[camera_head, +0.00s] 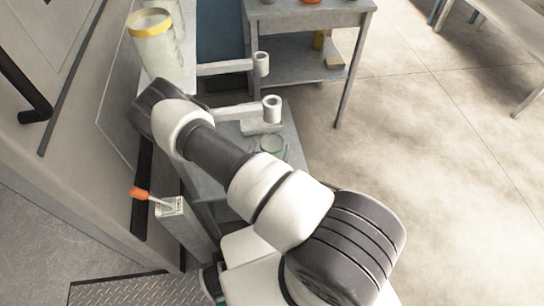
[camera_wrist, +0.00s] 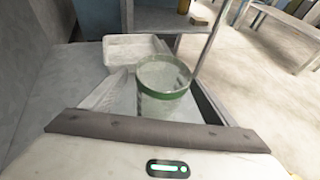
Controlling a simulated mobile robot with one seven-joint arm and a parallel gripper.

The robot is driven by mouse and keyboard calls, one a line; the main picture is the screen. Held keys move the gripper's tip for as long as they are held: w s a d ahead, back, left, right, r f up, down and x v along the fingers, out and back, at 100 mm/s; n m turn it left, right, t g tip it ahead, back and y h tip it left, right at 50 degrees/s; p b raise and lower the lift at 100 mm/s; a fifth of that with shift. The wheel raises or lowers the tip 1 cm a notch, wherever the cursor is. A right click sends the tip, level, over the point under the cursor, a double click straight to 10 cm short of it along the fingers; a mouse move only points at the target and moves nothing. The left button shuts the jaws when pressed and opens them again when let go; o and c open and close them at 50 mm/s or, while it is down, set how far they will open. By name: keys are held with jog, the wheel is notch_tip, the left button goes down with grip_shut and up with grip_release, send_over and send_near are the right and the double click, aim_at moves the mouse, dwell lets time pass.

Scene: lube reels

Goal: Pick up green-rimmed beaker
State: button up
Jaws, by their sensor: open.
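The green-rimmed beaker (camera_head: 271,145) is a clear glass vessel standing upright on a grey bench top (camera_head: 288,125), partly behind my arm in the head view. In the wrist view the beaker (camera_wrist: 163,96) stands just beyond the dark front edge of my gripper (camera_wrist: 150,124), near the middle of the picture. Its green band runs around the upper part and its base is hidden by that edge. My gripper is open and holds nothing. Its fingertips do not show clearly, and my arm hides it in the head view.
A pale block or tray (camera_wrist: 133,52) lies behind the beaker. White brackets with round holders (camera_head: 271,106) reach over the bench. A yellow-rimmed vessel (camera_head: 151,24) stands at upper left. A grey table (camera_head: 303,13) stands behind. Open floor (camera_head: 440,130) lies to the right.

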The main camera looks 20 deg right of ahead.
aim_at(274, 139)
jog(key=shift+d+r+b+x, duration=0.15)
jog(key=shift+b+x, duration=0.3)
jog(key=shift+x, duration=1)
jog(key=shift+d+r+b+x, duration=0.15)
jog(key=shift+b+x, duration=0.3)
jog(key=shift+x, duration=1.05)
jog(key=shift+a, duration=0.15)
jog(key=c, duration=1.2)
jog(key=shift+o, duration=0.2)
jog(key=shift+r, duration=0.1)
